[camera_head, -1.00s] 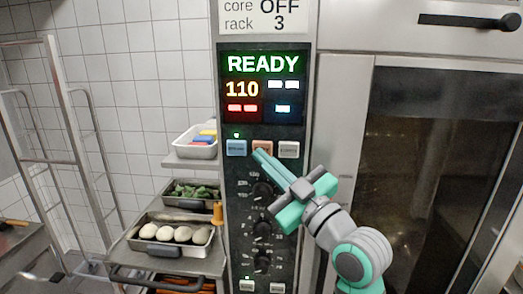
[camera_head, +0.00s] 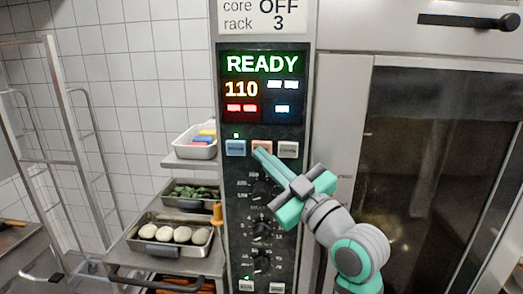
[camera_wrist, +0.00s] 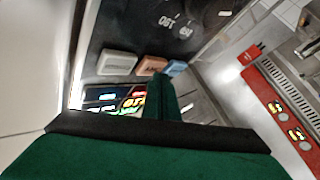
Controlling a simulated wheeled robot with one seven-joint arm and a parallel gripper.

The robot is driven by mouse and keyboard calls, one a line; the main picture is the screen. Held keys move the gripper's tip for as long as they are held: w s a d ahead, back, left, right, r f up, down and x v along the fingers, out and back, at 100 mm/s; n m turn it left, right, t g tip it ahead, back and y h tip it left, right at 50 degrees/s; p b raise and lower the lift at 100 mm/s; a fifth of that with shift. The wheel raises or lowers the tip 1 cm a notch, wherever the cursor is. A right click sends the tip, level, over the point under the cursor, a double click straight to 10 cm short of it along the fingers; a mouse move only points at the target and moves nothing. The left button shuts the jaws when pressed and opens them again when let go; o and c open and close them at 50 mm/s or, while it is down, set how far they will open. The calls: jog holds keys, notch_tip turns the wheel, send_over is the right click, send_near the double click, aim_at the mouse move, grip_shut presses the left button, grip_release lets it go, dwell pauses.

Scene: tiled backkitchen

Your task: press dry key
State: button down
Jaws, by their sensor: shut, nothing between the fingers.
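The oven control panel (camera_head: 238,205) has a row of three keys under a lit display (camera_head: 263,88) reading READY and 110. The left key is blue (camera_head: 235,148), the middle one orange (camera_head: 262,146) and the right one off-white (camera_head: 288,149). Their labels are too small to read, so I cannot tell which is the dry key. My gripper (camera_head: 258,151) is shut and empty, its tips at the lower part of the orange key. In the wrist view the fingers (camera_wrist: 161,95) reach toward the orange key (camera_wrist: 153,66); whether they touch it is unclear.
Several black knobs (camera_head: 262,230) sit below the keys. To the left, shelves hold a tray with round pale items (camera_head: 172,235), a tray of greens (camera_head: 190,193) and a white bin (camera_head: 196,146). The glass oven door (camera_head: 425,180) is at right.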

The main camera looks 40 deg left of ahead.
jog(key=shift+w+a, duration=0.2)
jog(key=shift+w, duration=0.15)
dwell(0.5)
jog(key=shift+s+d, duration=0.1)
jog(key=shift+s, duration=0.05)
jog(key=shift+s+d, duration=0.35)
jog(key=shift+s, duration=0.25)
jog(key=shift+s+d, duration=0.7)
jog(key=shift+s, duration=0.35)
jog(key=shift+s+d, duration=0.65)
jog(key=shift+s, duration=0.35)
jog(key=shift+s+a, duration=0.1)
